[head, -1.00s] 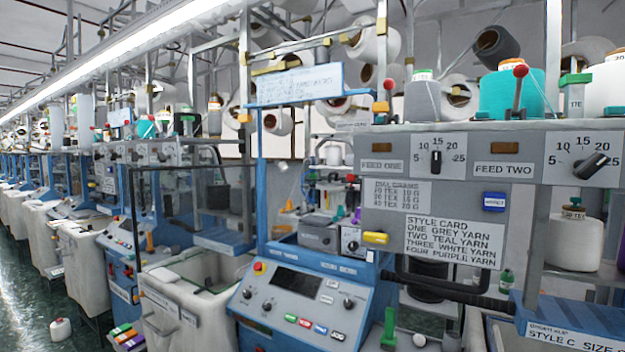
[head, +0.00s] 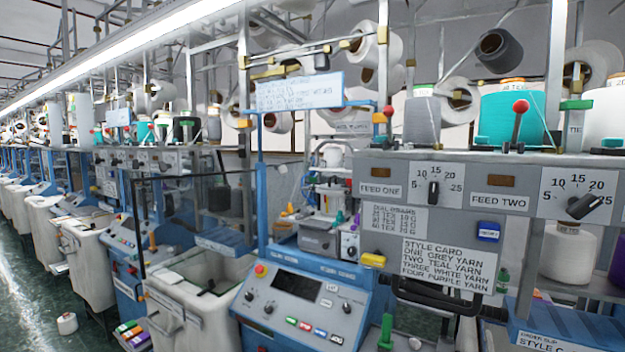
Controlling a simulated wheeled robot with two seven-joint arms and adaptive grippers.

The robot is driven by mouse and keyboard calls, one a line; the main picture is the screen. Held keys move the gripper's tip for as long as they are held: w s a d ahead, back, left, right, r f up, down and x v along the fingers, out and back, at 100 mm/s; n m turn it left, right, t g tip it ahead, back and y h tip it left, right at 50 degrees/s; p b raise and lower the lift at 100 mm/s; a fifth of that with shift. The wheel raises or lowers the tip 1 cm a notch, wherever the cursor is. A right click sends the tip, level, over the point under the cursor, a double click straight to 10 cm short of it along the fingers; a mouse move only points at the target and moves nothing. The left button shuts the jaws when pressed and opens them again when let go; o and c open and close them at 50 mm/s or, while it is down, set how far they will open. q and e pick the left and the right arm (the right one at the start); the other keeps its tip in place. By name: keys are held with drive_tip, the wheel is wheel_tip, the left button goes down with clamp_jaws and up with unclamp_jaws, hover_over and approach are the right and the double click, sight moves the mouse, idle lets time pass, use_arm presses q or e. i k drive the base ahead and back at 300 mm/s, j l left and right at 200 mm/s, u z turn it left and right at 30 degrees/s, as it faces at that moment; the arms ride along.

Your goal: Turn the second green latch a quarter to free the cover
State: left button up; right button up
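A green upright piece (head: 387,332) stands at the bottom edge, right of the blue control console; its lower part is cut off by the frame. Another small green piece (head: 503,279) shows below the panel, partly hidden. I cannot tell which of these is the second green latch, nor which part is the cover. Neither of my grippers is in view.
The grey feed panel (head: 340,190) carries dials, a style card (head: 447,262) and a yellow knob (head: 373,260). A black bar (head: 440,297) runs beneath it. The blue console (head: 300,305) stands in front. A white bin (head: 185,315) is at its left. The green floor (head: 25,290) is mostly clear.

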sight(314, 178)
drive_tip(key=i+j+z, duration=0.1)
drive_tip(key=i+z, duration=0.25)
drive_tip(key=i+j+z, duration=0.1)
drive_tip(key=z, duration=0.25)
